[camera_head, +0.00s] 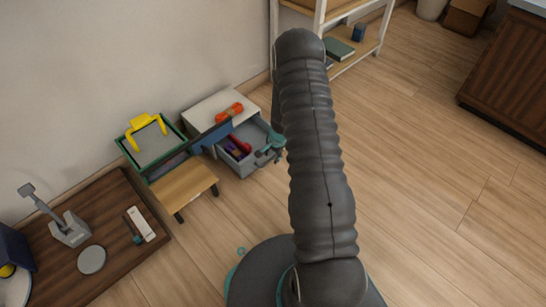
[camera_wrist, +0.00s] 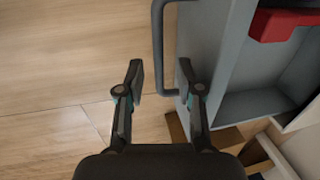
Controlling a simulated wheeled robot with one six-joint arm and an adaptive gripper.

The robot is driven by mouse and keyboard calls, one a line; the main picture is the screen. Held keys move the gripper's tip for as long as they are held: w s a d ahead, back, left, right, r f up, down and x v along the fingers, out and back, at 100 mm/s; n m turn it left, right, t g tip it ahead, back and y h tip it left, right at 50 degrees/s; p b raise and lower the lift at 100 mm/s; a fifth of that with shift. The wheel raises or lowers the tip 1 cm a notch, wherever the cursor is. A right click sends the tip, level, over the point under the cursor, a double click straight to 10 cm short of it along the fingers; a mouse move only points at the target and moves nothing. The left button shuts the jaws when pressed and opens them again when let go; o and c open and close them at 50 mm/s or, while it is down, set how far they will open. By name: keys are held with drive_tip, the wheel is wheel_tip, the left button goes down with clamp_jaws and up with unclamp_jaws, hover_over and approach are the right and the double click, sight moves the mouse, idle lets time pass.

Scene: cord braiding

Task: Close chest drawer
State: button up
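The chest (camera_head: 205,103) is a small light box standing against the wall in the head view. Its grey drawer (camera_head: 258,133) is pulled out, with a red item (camera_head: 240,143) and a purple item (camera_head: 232,154) inside. In the wrist view the drawer (camera_wrist: 210,35) fills the right side, with a red thing in it (camera_wrist: 282,22). Its bar handle (camera_wrist: 158,45) stands off the drawer front. My gripper (camera_wrist: 162,76) is open, and the handle's lower end lies between its fingertips in the picture. I cannot tell whether they touch. In the head view my arm partly hides the gripper at the drawer front.
An orange item (camera_head: 229,113) lies on the chest. A small wooden stool (camera_head: 184,187) and a green-rimmed bin (camera_head: 127,148) stand left of the drawer. A low dark table (camera_head: 110,205) is at the lower left, a shelf (camera_head: 320,25) at the back.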

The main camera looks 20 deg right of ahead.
drive_tip(key=shift+f, duration=0.15)
drive_tip(key=shift+c, duration=0.2)
clamp_jaws()
drive_tip(key=shift+w, duration=0.1)
